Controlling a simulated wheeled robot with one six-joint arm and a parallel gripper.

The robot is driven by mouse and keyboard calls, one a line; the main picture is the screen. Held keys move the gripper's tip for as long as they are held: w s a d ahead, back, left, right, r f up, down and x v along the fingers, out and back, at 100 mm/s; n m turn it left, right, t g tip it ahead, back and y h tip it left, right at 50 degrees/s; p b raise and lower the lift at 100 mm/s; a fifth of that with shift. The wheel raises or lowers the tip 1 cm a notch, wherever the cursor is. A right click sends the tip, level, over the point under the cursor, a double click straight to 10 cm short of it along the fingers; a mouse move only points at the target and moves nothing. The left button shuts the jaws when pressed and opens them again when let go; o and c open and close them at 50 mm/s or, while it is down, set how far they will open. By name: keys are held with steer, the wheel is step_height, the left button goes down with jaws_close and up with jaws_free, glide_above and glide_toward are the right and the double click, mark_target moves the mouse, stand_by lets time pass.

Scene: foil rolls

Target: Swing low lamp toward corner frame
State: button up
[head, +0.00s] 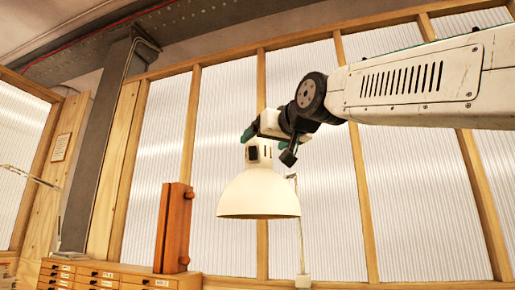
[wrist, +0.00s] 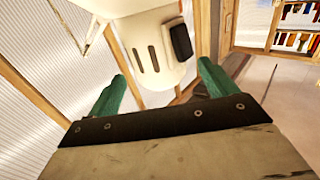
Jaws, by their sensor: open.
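The low lamp has a cream dome shade (head: 258,195) hanging mouth down, with a slotted neck and a small black box (head: 252,153) on it. My gripper (head: 260,138) is at the top of the neck, its green fingers apart. In the wrist view the lamp neck (wrist: 150,58) lies ahead of and between the spread green fingers of my gripper (wrist: 160,85), and no grip on it shows. Whether a finger touches it I cannot tell. A small framed sheet (head: 61,147) hangs on the wooden post near the left corner; I take it as the corner frame.
A reddish wooden block (head: 173,228) stands on a drawer cabinet (head: 105,275) left of the lamp. A grey steel column (head: 95,140) stands between lamp and framed sheet. A thin lamp arm (head: 30,177) is at far left. The wrist view shows a bookshelf (wrist: 297,28).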

mark_target(259, 173)
steer(key=shift+x, duration=2.35)
